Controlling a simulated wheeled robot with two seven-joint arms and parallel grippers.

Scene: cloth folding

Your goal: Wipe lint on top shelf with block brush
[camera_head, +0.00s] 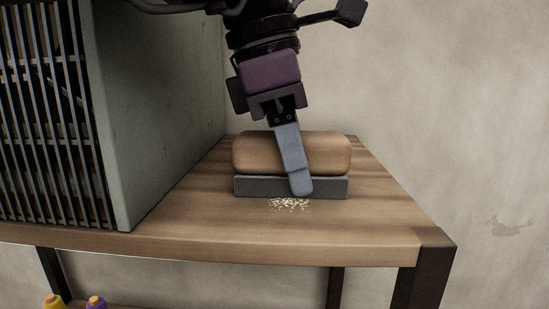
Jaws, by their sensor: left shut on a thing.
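The block brush (330,155) has a tan rounded body on a dark grey base and stands on the top shelf (210,225). My left gripper (300,188) comes down from above and is shut on the brush, with one grey finger showing across its near side. The other finger is hidden behind the brush. The pale lint (288,203) lies as a small scattered patch on the wood, just in front of the brush's near edge. Any lint under the brush is hidden. My right gripper is not in view.
A large grey-green cabinet with a slatted front (55,120) stands on the left of the shelf. Bare wood lies left and right of the brush. A dark post (425,270) marks the shelf's right corner.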

